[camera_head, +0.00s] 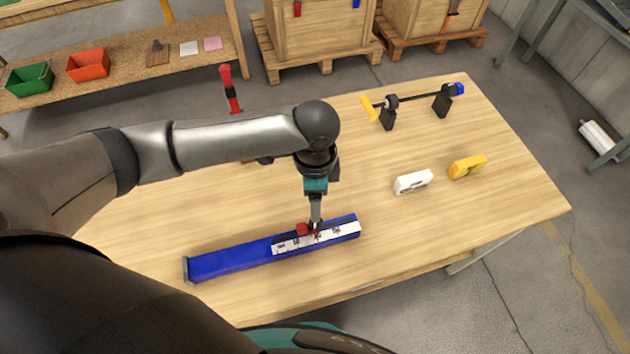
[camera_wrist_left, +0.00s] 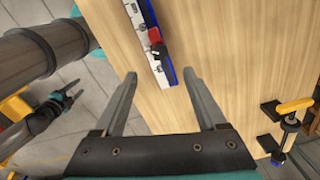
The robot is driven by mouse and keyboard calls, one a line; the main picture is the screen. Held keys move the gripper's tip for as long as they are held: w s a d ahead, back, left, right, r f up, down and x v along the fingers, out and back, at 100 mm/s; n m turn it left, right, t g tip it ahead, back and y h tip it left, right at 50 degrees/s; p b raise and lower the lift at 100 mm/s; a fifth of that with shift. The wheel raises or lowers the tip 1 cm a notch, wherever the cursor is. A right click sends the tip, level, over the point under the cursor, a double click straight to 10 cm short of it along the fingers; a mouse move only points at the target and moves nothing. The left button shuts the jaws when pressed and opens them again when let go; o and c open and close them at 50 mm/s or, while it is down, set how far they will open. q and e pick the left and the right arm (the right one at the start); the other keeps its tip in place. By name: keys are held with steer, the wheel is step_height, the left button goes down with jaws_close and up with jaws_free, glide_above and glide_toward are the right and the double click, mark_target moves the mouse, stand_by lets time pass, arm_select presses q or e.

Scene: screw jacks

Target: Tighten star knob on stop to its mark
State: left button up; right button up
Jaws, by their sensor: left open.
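A blue rail (camera_head: 230,262) lies along the front of the wooden table, with a white marked scale (camera_head: 338,233) along part of its length. A red stop (camera_head: 303,229) sits on the rail; in the left wrist view the red stop (camera_wrist_left: 155,36) carries a dark knob (camera_wrist_left: 160,51). The knob's mark is too small to read. My left gripper (camera_head: 316,224) points down over the stop and partly hides it. In the left wrist view its fingers (camera_wrist_left: 161,76) are wide apart and empty, with the knob beyond the tips. My right gripper (camera_wrist_left: 74,90) hangs off the table, its small fingers apart.
A screw with a yellow handle (camera_head: 369,108) and black supports (camera_head: 442,104) stands at the back right. A white block (camera_head: 412,182) and a yellow block (camera_head: 467,167) lie right of the rail. A red-handled tool (camera_head: 230,88) stands behind my left arm. The table's right front is clear.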

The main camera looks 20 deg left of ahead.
arm_select(q)
steer(key=shift+r, duration=2.15)
steer(key=shift+s, duration=0.1)
